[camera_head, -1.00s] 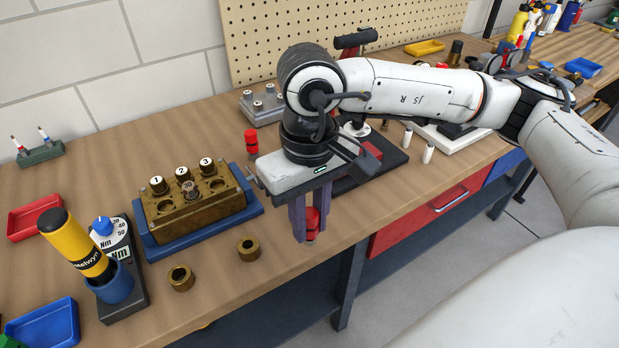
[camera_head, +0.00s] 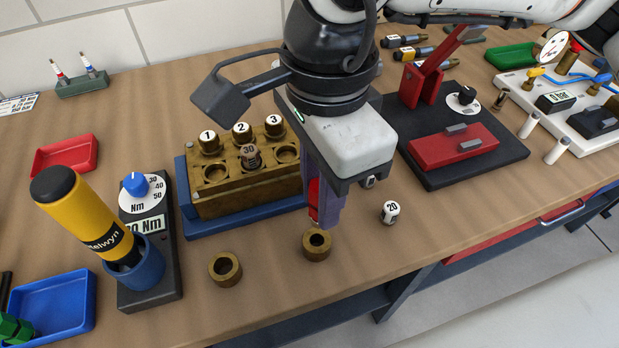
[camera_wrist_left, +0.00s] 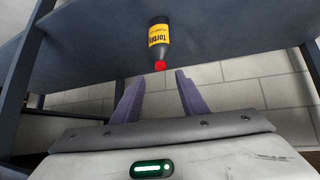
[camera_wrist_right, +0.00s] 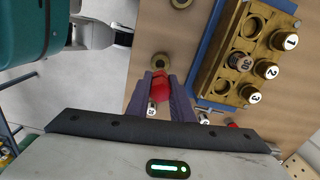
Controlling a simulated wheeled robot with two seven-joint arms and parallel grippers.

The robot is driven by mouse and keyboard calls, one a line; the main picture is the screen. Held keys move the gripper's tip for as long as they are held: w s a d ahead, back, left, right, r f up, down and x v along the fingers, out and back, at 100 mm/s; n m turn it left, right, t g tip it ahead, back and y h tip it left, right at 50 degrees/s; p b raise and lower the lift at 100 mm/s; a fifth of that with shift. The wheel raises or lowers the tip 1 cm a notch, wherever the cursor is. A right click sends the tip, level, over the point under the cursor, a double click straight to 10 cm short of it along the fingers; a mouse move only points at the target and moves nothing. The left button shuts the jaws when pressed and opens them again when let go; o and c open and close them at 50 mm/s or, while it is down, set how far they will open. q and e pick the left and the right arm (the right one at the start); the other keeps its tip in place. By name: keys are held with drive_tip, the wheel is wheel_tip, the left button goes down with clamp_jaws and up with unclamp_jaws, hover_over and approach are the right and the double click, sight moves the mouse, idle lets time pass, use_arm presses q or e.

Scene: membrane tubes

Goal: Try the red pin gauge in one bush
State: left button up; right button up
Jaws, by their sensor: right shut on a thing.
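My right gripper (camera_head: 322,215) is shut on the red pin gauge (camera_head: 314,198), held upright just above and behind the right brass bush (camera_head: 317,248). The gauge's red body also shows between the fingers in the right wrist view (camera_wrist_right: 161,88), beside that bush (camera_wrist_right: 160,62). The gauge's lower tip is hidden, and I cannot tell whether it touches the bush. The left brass bush (camera_head: 225,270) stands apart on the bench, its hole open upward. My left gripper (camera_wrist_left: 158,95) is open and empty in the left wrist view, below bench height near a dark shelf.
A brass block (camera_head: 240,187) with numbered pins stands on a blue base behind the bushes. A white-capped "20" piece (camera_head: 390,212) stands right of the right bush. A torque tester (camera_head: 150,270) with a yellow screwdriver (camera_head: 85,222) is at left. A black-based red fixture (camera_head: 455,145) is at right.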

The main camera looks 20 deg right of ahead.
drive_tip(key=shift+a+m, duration=0.1)
drive_tip(key=shift+m, duration=0.2)
use_arm(q)
drive_tip(key=shift+s+f, duration=0.25)
use_arm(e)
drive_tip(key=shift+s, duration=0.1)
use_arm(q)
drive_tip(key=shift+f, duration=0.1)
use_arm(e)
drive_tip(key=shift+f+b, duration=0.15)
drive_tip(key=shift+b, duration=0.35)
drive_tip(key=shift+f+b, duration=0.55)
drive_tip(key=shift+b, duration=0.15)
drive_tip(key=shift+f+b, duration=0.7)
drive_tip(key=shift+b, duration=0.15)
use_arm(q)
drive_tip(key=shift+w+d+f+b, duration=0.15)
drive_tip(key=shift+f+b, duration=0.25)
drive_tip(key=shift+f, duration=0.25)
drive_tip(key=shift+w+d+f+b, duration=0.1)
drive_tip(key=shift+w+f+b, duration=0.1)
drive_tip(key=shift+f+b, duration=0.35)
drive_tip(key=shift+w+d+f+b, duration=0.15)
drive_tip(key=shift+f+b, duration=0.1)
drive_tip(key=shift+f, duration=0.5)
use_arm(e)
drive_tip(key=shift+f, duration=0.95)
use_arm(q)
drive_tip(key=shift+r, duration=0.1)
drive_tip(key=shift+s, duration=0.25)
